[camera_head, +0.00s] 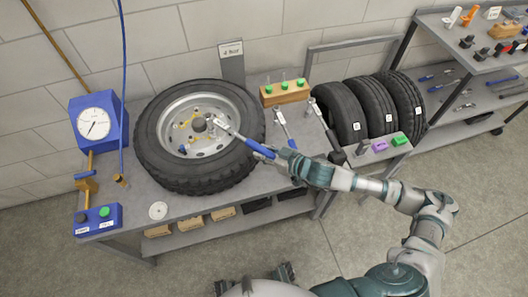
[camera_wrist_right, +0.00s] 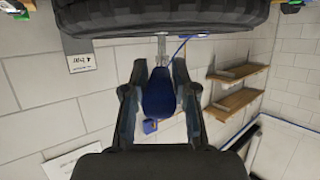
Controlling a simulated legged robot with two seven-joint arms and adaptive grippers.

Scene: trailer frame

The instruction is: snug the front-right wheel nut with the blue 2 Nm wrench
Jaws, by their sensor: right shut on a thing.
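My right gripper (camera_head: 304,169) is shut on the blue handle of a wrench (camera_head: 262,150). The wrench reaches left over the wheel (camera_head: 158,143), with its metal head close to the dark hub centre (camera_head: 199,124). I cannot tell whether the head sits on a nut. In the right wrist view the blue handle (camera_wrist_right: 159,95) lies between the two fingers, and its shaft runs up toward the tyre (camera_wrist_right: 190,17). Small yellow and blue parts show around the hub; the front-right nut is not clear. My left gripper is not in view.
Another blue-handled wrench (camera_head: 281,122) and a black-handled one (camera_head: 323,120) lie right of the wheel. A wooden block with green-topped pieces (camera_head: 285,93) stands behind. A blue dial gauge (camera_head: 95,123) and button box (camera_head: 99,219) are at left. Several tyres (camera_head: 378,104) stand at right.

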